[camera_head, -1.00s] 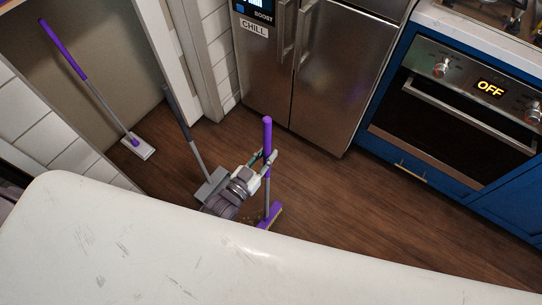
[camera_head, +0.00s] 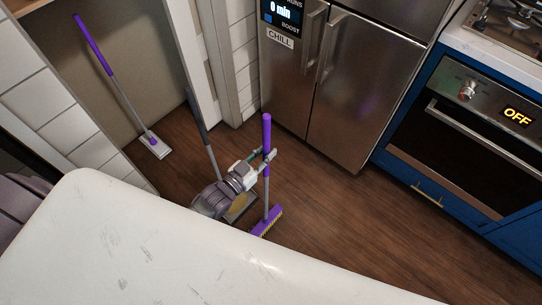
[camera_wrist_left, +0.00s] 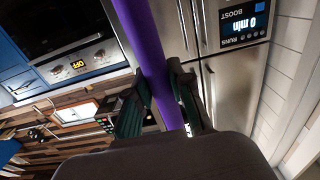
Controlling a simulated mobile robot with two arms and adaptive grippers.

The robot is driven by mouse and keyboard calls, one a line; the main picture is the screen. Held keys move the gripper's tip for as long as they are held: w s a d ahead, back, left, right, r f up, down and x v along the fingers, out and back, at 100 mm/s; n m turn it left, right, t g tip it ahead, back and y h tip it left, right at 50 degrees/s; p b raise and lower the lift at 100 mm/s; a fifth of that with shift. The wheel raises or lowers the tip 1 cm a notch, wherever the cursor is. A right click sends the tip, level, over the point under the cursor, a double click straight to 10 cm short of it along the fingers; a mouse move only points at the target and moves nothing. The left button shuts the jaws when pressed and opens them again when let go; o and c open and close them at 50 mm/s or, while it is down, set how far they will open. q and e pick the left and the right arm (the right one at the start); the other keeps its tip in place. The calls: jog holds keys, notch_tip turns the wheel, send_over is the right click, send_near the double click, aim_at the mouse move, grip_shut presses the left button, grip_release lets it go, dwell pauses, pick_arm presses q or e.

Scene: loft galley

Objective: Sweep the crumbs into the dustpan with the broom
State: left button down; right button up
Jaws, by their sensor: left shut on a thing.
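The broom (camera_head: 267,134) has a purple handle, a grey lower shaft and a purple head (camera_head: 265,222) with yellow bristles, resting on or close to the floor. My left gripper (camera_head: 268,154) is shut on the broom's handle; the left wrist view also shows the purple handle (camera_wrist_left: 145,45) between its fingers (camera_wrist_left: 158,105). The dustpan, with a long grey handle (camera_head: 203,130), stands just left of the broom head, partly hidden by my left arm. A yellowish patch (camera_head: 238,205) shows at its pan; I cannot tell whether this is crumbs. My right gripper is not in view.
A purple-handled mop (camera_head: 110,80) leans in the alcove at left. The steel fridge (camera_head: 365,90) and the blue oven unit (camera_head: 470,150) stand behind. A worn white countertop (camera_head: 150,250) fills the foreground. The wooden floor right of the broom is clear.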

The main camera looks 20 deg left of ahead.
pick_arm(q)
jog(key=shift+w+a+b, duration=0.75)
jog(key=shift+w+a, duration=0.45)
jog(key=shift+a, duration=2)
jog(key=shift+s+d+p, duration=0.85)
jog(key=shift+s+d, duration=0.6)
jog(key=shift+d, duration=2.5)
jog(key=shift+s+d+p, duration=0.8)
jog(key=shift+s+d, duration=0.65)
jog(key=shift+d, duration=2.5)
jog(key=shift+w+a+b, duration=0.15)
jog(key=shift+w+a, duration=0.45)
jog(key=shift+a, duration=1)
jog(key=shift+w+a+b, duration=0.15)
jog(key=shift+w+a, duration=0.45)
jog(key=shift+a, duration=1.05)
jog(key=shift+w+a+b, duration=0.15)
jog(key=shift+w+a, duration=0.45)
jog(key=shift+a, duration=1)
jog(key=w+a+b, duration=0.1)
jog(key=w+a, duration=0.1)
jog(key=a, duration=0.4)
jog(key=shift+b, duration=0.3)
jog(key=shift+w, duration=0.1)
notch_tip(320, 180, up, 6)
jog(key=p, duration=0.5)
jog(key=shift+p, duration=0.3)
